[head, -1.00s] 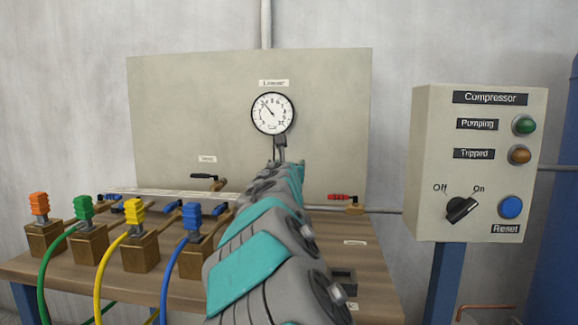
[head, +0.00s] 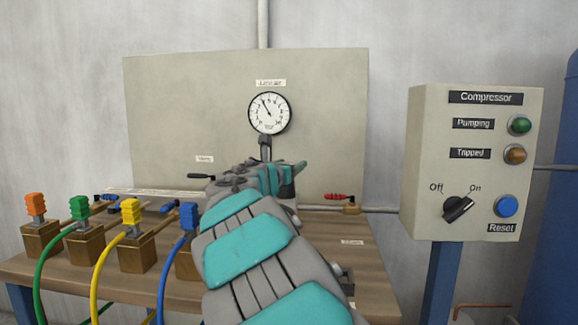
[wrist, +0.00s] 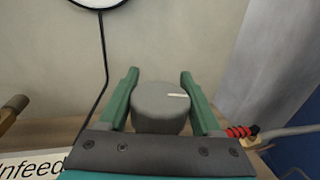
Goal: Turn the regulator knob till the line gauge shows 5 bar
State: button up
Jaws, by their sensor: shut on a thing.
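The grey regulator knob (wrist: 158,104) sits between the two green fingers of my gripper (wrist: 159,76) in the wrist view, and the gripper is shut on it. A white mark on the knob's top points to the right. In the head view my arm hides the knob. The round white line gauge (head: 269,113) is on the panel above. Its needle points up and slightly left; the scale numbers are too small to read surely. Only the gauge's lower edge (wrist: 98,3) shows in the wrist view.
A red-handled valve (head: 338,197) is right of my gripper, and a black-handled valve (head: 200,176) is left. Several coloured plugs with hoses stand at the bench's left. The compressor box (head: 473,190) is at the right, its switch turned towards On.

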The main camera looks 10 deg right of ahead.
jog(key=shift+r, duration=0.1)
dwell(0.4)
jog(key=o, duration=1.4)
jog(key=shift+v, duration=3.95)
